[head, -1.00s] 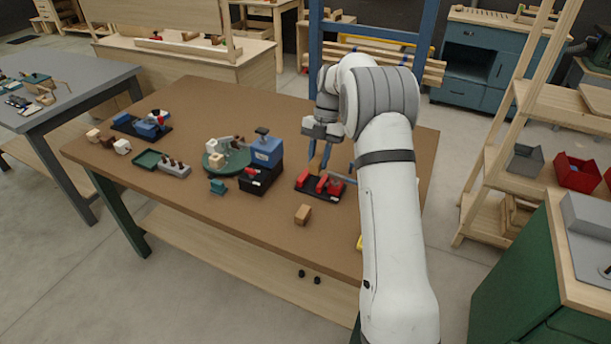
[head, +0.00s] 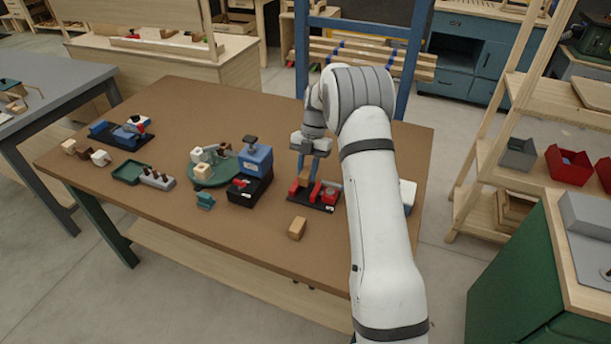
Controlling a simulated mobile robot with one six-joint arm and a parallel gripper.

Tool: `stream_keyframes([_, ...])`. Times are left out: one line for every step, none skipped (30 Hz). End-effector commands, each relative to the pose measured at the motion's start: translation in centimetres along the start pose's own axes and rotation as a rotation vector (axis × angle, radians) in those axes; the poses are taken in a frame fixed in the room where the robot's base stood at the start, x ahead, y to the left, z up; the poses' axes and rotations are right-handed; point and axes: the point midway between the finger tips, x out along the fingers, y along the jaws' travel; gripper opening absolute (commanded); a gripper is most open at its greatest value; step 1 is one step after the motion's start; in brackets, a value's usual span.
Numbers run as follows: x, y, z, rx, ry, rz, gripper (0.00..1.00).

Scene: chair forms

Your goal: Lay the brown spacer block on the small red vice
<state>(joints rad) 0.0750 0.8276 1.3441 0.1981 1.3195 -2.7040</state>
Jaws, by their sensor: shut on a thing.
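The small red vice (head: 328,197), with red jaws on a black base, sits on the brown table right of centre. My gripper (head: 304,175) points down over the vice's left part, its blue fingers shut on a small brown block, the spacer block (head: 304,181). The block is at the vice's left jaw in the picture; I cannot tell whether it touches. My arm and fingers partly hide this area.
A tan wooden block (head: 297,228) lies in front of the vice. A larger blue vice (head: 255,158) on a black box stands to its left, beside a green round plate (head: 215,172). The table's front middle is clear.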

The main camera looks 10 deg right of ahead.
Motion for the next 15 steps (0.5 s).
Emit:
stream_keyframes([0.7,0.0,0.2,0.0,0.003,-0.002,0.01])
stream_keyframes([1.2,0.0,0.4,-0.001,0.004,-0.002,0.01])
stream_keyframes([1.7,0.1,0.6,-0.001,0.003,-0.002,0.01])
stream_keyframes([2.0,0.1,0.7,-0.001,0.002,-0.001,0.01])
stream_keyframes([2.2,0.1,0.8,-0.002,0.001,-0.001,0.01])
stream_keyframes([2.3,0.1,0.9,-0.002,0.001,-0.001,0.01])
stream_keyframes([2.3,0.1,0.9,-0.002,0.0,-0.001,0.01])
stream_keyframes([2.3,0.1,0.9,-0.002,0.0,-0.001,0.01])
stream_keyframes([2.3,0.1,0.9,-0.003,0.0,-0.001,0.01])
stream_keyframes([2.3,0.1,0.9,-0.003,0.0,-0.001,0.01])
stream_keyframes([2.3,0.1,0.9,-0.003,0.0,-0.001,0.01])
stream_keyframes([2.4,0.1,0.9,-0.003,0.0,-0.001,0.01])
stream_keyframes([2.4,0.2,0.9,-0.003,0.0,-0.001,0.01])
stream_keyframes([2.5,0.2,0.9,-0.003,0.0,-0.001,0.01])
stream_keyframes([2.7,0.2,1.0,-0.003,0.0,-0.001,0.01])
